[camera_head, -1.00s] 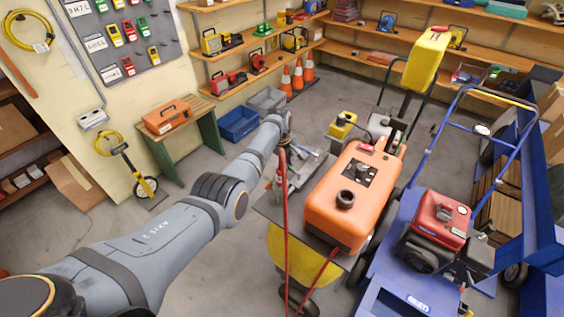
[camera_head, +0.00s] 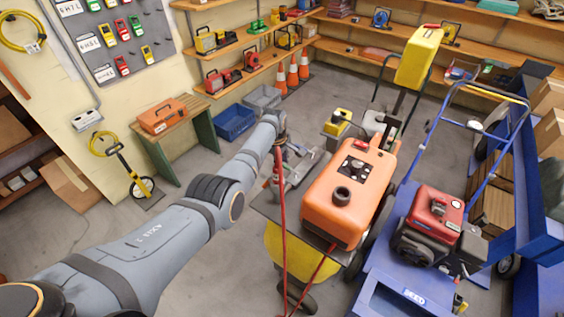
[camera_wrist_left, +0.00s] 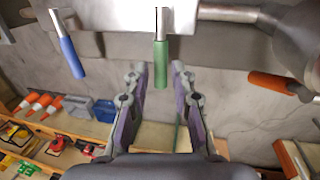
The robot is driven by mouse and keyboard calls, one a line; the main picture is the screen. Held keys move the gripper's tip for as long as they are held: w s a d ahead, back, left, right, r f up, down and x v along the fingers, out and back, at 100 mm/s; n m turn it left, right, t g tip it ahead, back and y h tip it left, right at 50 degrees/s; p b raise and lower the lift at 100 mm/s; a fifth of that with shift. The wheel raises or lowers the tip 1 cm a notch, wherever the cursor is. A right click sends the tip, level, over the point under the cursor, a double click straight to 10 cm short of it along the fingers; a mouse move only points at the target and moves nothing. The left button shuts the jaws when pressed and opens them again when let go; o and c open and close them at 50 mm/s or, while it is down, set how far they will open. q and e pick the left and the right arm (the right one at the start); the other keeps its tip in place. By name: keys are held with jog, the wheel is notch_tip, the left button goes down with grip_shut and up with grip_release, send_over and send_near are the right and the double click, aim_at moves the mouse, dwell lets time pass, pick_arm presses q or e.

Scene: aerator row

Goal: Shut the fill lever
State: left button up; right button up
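In the left wrist view, three lever handles hang from metal pipework: a blue one (camera_wrist_left: 69,58) at left, a green one (camera_wrist_left: 160,66) in the middle and an orange one (camera_wrist_left: 273,83) at right. No label shows which is the fill lever. My left gripper (camera_wrist_left: 157,77) is open, its two fingers apart and pointing at the green handle, which appears in line with the gap. I cannot tell whether they touch. In the head view my left arm (camera_head: 200,205) reaches to the machine with the orange tank (camera_head: 345,195); its gripper and the handles are hard to make out there. My right gripper is out of view.
A red hose (camera_head: 279,215) hangs beside the orange tank. A blue cart with a red engine (camera_head: 433,215) stands close on the right. An orange toolbox (camera_head: 162,116) sits on a bench at left.

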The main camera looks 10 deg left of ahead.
pick_arm(q)
jog(key=shift+o, duration=0.5)
jog(key=shift+s, duration=0.1)
notch_tip(320, 180, up, 12)
jog(key=s, duration=0.2)
jog(key=shift+a+f, duration=0.15)
jog(key=shift+a, duration=0.3)
jog(key=shift+s, duration=0.1)
